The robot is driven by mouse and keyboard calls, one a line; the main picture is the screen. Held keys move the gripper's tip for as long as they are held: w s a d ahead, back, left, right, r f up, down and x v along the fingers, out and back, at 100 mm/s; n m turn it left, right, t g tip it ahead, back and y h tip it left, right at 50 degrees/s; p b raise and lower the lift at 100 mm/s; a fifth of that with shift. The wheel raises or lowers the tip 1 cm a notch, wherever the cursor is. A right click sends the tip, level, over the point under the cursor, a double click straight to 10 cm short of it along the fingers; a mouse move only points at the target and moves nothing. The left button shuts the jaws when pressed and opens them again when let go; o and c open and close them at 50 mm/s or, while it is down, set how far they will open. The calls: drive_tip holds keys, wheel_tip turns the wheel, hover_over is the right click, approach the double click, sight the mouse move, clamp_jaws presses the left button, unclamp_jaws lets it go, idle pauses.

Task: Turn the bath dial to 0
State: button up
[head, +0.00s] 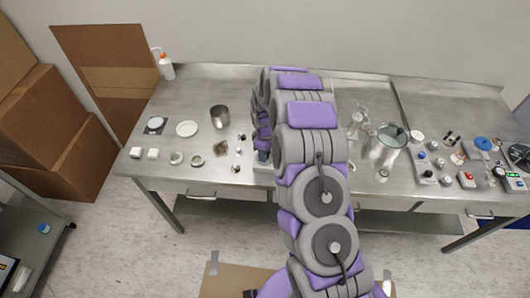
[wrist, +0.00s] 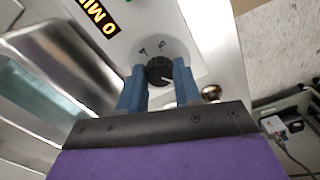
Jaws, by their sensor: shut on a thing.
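The bath dial is a small black knob (wrist: 160,72) with a pale pointer line, set on a light round face with small printed marks. In the wrist view the pointer aims to the lower right, away from the marks at the upper left. My gripper (wrist: 159,78) has its two blue fingers on either side of the knob and is shut on it. In the head view my gripper (head: 262,150) is low at the bench's front edge, mostly behind my own arm, and the dial is hidden there.
A yellow-lettered black label (wrist: 98,14) sits beside the dial, and a brass-coloured fitting (wrist: 211,93) is close to the right finger. The steel bench (head: 210,85) holds a metal beaker (head: 220,116), dishes (head: 187,129), a large vessel (head: 386,147) and several instruments at the right. Cardboard boxes stand at the left.

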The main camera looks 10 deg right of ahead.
drive_tip(key=shift+w+r, duration=0.15)
drive_tip(key=shift+w, duration=0.05)
drive_tip(key=o, duration=0.8)
drive_tip(key=shift+o, duration=1.2)
drive_tip(key=shift+s, duration=0.1)
wheel_tip(320, 180, up, 17)
drive_tip(key=p, duration=0.1)
